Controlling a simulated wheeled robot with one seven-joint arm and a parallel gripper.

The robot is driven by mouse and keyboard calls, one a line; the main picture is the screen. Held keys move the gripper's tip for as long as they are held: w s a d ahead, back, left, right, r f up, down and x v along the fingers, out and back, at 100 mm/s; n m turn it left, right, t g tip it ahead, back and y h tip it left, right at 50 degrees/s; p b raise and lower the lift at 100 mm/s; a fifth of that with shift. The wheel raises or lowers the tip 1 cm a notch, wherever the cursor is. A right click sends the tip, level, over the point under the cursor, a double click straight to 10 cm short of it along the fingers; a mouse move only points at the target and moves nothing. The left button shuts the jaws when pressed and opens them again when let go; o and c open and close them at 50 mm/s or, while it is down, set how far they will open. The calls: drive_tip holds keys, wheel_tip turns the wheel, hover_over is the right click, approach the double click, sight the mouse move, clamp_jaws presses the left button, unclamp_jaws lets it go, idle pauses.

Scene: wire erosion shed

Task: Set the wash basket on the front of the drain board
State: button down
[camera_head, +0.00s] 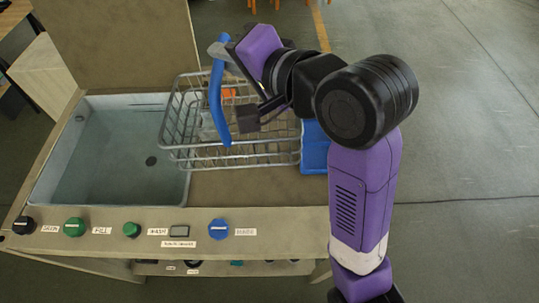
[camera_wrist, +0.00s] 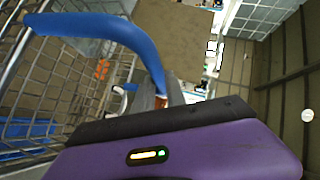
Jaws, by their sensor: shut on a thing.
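The wash basket (camera_head: 245,154) is a grey wire basket with a blue bar handle (camera_head: 217,100). It spans the right edge of the sink and the back of the brown drain board (camera_head: 255,187). My gripper (camera_head: 227,50) is shut on the handle near its upper end. The handle (camera_wrist: 95,28) and the basket's wire side (camera_wrist: 75,90) also show in the wrist view. Small orange things (camera_head: 229,95) show inside the basket. I cannot tell whether the basket's bottom touches the board. My arm hides the board's right part.
The sink (camera_head: 110,150) lies left, with a dark drain in its floor. A front panel carries several knobs, including a blue one (camera_head: 218,229). A blue object (camera_head: 314,150) stands at the board's right, partly behind my arm. The board's front strip looks clear.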

drive_tip(key=shift+w+a+b, duration=0.15)
drive_tip(key=shift+a+b, duration=0.2)
drive_tip(key=shift+b, duration=0.85)
drive_tip(key=b, duration=0.4)
drive_tip(key=shift+w+a+r+y+b, duration=0.2)
drive_tip(key=shift+r+y+b, duration=0.1)
drive_tip(key=shift+b, duration=0.1)
drive_tip(key=b, duration=0.3)
drive_tip(key=shift+s+d+r+b, duration=0.1)
drive_tip(key=shift+d+r+b, duration=0.05)
drive_tip(key=shift+b, duration=0.25)
wheel_tip(320, 180, down, 21)
drive_tip(key=d+b, duration=0.1)
drive_tip(key=b, duration=0.2)
drive_tip(key=shift+s+r+b, duration=0.2)
drive_tip(key=shift+b, duration=0.2)
drive_tip(key=c, duration=1.4)
unclamp_jaws()
drive_tip(key=shift+f, duration=0.15)
drive_tip(key=shift+o, duration=0.2)
drive_tip(key=shift+s+d, duration=0.1)
drive_tip(key=shift+d, duration=0.05)
